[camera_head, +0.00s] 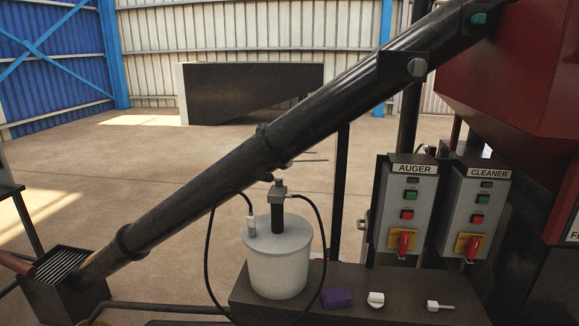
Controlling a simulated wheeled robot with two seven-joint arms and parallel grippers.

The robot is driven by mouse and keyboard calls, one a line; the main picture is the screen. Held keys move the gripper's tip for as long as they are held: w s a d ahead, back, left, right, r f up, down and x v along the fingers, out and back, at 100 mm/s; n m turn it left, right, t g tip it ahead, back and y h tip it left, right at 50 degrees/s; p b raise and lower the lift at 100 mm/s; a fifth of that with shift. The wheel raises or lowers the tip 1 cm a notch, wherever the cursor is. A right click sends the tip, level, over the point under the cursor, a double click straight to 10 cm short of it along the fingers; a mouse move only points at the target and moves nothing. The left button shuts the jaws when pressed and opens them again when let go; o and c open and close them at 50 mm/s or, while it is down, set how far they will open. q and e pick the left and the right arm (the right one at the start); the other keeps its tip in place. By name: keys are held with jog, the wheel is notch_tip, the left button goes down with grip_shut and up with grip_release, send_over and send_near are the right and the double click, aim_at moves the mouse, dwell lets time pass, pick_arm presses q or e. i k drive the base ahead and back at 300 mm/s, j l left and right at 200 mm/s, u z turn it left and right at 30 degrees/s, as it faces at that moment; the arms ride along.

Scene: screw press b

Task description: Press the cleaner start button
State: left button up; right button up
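The cleaner control box (461,212) is a grey box at the right, labelled CLEANER. On its front, a green button (483,199) sits above a red button (479,218), with a small dark window above both. A red rotary switch (472,244) on a yellow plate is at the bottom. The green button is unobstructed; its lettering is too small to read. A similar box labelled AUGER (396,222) stands just left of it, with its own green and red buttons and red switch. Neither of my grippers shows in the head view.
A dark bench (345,280) carries a white bucket (280,262) with a pump and black hoses, a purple block (337,298) and two small white items (376,299). A black auger tube (210,203) slopes across the view. A red hopper (515,70) overhangs at upper right.

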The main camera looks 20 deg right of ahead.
aim_at(482, 200)
jog(key=z, duration=1.85)
